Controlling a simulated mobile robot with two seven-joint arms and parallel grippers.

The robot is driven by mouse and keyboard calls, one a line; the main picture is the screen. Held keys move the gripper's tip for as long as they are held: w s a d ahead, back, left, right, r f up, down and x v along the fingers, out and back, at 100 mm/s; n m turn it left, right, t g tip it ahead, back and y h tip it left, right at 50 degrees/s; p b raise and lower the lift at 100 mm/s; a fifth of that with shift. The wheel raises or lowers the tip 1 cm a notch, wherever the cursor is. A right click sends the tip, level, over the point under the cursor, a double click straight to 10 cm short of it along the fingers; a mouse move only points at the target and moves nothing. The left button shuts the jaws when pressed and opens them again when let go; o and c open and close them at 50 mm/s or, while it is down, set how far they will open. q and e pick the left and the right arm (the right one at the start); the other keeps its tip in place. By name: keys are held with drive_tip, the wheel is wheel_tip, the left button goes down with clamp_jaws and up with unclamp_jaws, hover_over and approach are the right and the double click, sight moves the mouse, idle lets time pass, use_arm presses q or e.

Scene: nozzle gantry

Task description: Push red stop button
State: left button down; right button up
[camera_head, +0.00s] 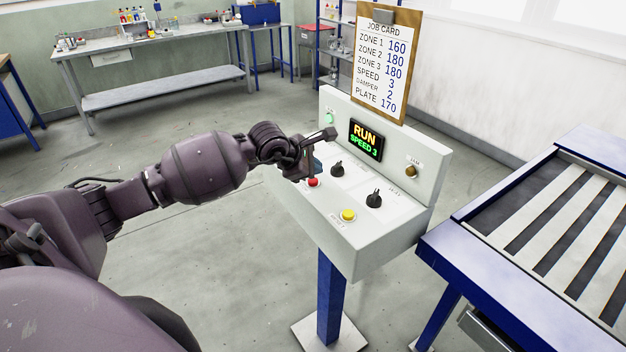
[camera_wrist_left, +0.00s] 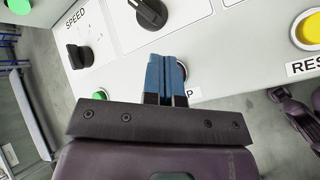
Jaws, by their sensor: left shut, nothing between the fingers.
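The red stop button (camera_head: 313,183) sits on the sloped face of the pale control box (camera_head: 352,250), near its left side. My left gripper (camera_head: 316,166) is shut and empty, with its blue fingertips just above and behind the red button in the head view. In the left wrist view the shut blue fingers (camera_wrist_left: 166,76) point at the panel and cover most of a round button with a metal ring, beside a label ending in "P". I cannot tell whether the fingertips touch the button. The display (camera_head: 366,141) reads "RUN SPEED 3". My right gripper is out of view.
A yellow button (camera_head: 348,215), marked RESET in the wrist view, and black knobs (camera_head: 374,199) (camera_head: 337,169) share the panel. A job card (camera_head: 383,65) stands above it. A blue-framed conveyor (camera_head: 540,220) is at the right. A workbench (camera_head: 150,60) stands behind.

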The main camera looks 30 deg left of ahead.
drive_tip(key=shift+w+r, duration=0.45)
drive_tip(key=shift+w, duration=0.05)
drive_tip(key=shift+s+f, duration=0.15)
use_arm(q)
drive_tip(key=shift+f+b, duration=0.45)
drive_tip(key=shift+b, duration=0.05)
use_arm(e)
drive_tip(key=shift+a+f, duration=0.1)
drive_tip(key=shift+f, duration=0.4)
use_arm(q)
drive_tip(key=shift+f, duration=0.1)
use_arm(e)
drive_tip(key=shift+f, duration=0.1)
